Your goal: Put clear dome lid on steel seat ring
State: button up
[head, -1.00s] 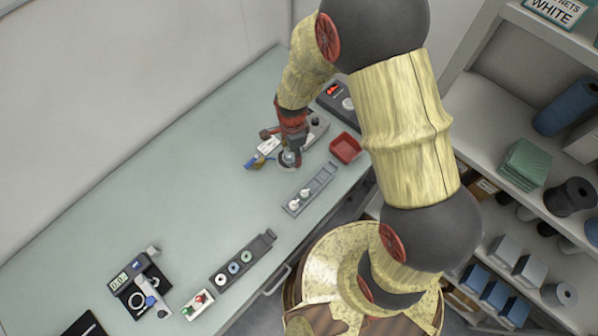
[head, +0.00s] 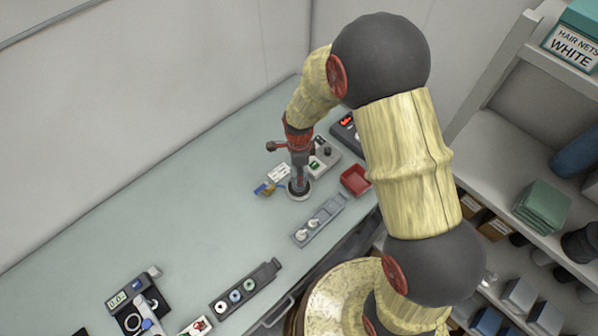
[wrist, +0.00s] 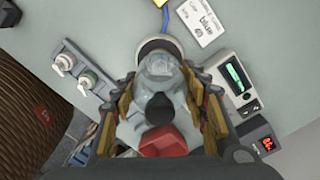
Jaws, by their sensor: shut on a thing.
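The clear dome lid (wrist: 160,70) sits between the fingers of my gripper (wrist: 160,88) in the wrist view. My gripper is shut on it. The steel seat ring (wrist: 152,45) shows as a pale round rim just beyond the lid, partly hidden by it. In the head view my gripper (head: 299,180) points down over the seat ring (head: 304,196), which lies on the bench. The lid is hard to make out there. I cannot tell whether the lid touches the ring or is just above it.
A device with a green display (wrist: 234,78) and one with red digits (wrist: 267,143) stand right. A grey tray with two white-topped pieces (wrist: 85,75) is left. A red bin (head: 355,180) stands near the bench edge.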

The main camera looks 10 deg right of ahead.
jog(key=shift+f+b, duration=0.55)
jog(key=shift+f, duration=0.35)
jog(key=shift+f, duration=0.15)
jog(key=shift+f+b, duration=0.35)
jog(key=shift+f, duration=0.1)
dwell(0.4)
jog(key=shift+f+b, duration=0.5)
jog(key=shift+f, duration=0.2)
jog(key=shift+f, duration=0.2)
jog(key=shift+f+b, duration=0.2)
jog(key=shift+b, duration=0.1)
jog(key=shift+f, duration=0.25)
dwell(0.6)
